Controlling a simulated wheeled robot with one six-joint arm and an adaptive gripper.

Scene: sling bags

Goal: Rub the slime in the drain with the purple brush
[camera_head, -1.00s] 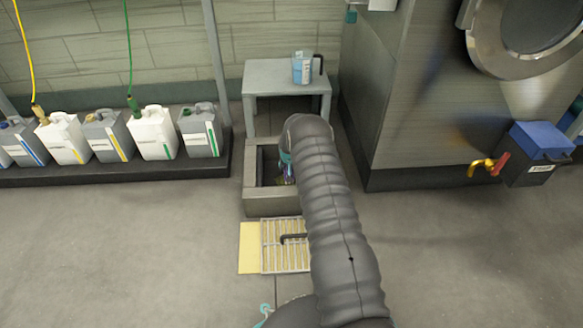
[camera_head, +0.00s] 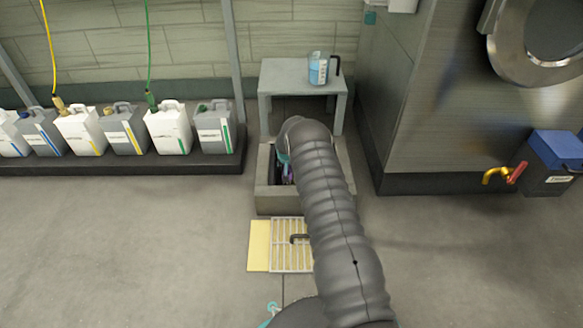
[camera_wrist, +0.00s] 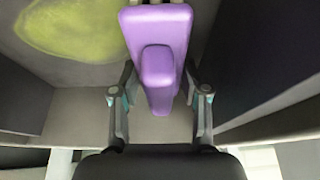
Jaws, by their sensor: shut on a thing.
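The purple brush (camera_wrist: 158,60) is between the fingers of my gripper (camera_wrist: 160,105) in the wrist view, and the gripper is shut on it. The yellow-green slime (camera_wrist: 75,28) lies on the drain floor, to the left of the brush in that view. The brush's pale bristles show only at its edges, and I cannot tell whether they touch the floor. In the head view my arm reaches down into the square drain (camera_head: 275,202), and it hides most of the inside. A bit of purple shows beside the arm there.
A slatted grate (camera_head: 285,255) with a black handle lies on the floor in front of the drain, beside a yellow mat (camera_head: 259,246). A grey stool (camera_head: 275,76) with a blue jug (camera_head: 318,69) stands behind. Several canisters (camera_head: 170,130) stand left; a steel machine (camera_head: 430,100) stands right.

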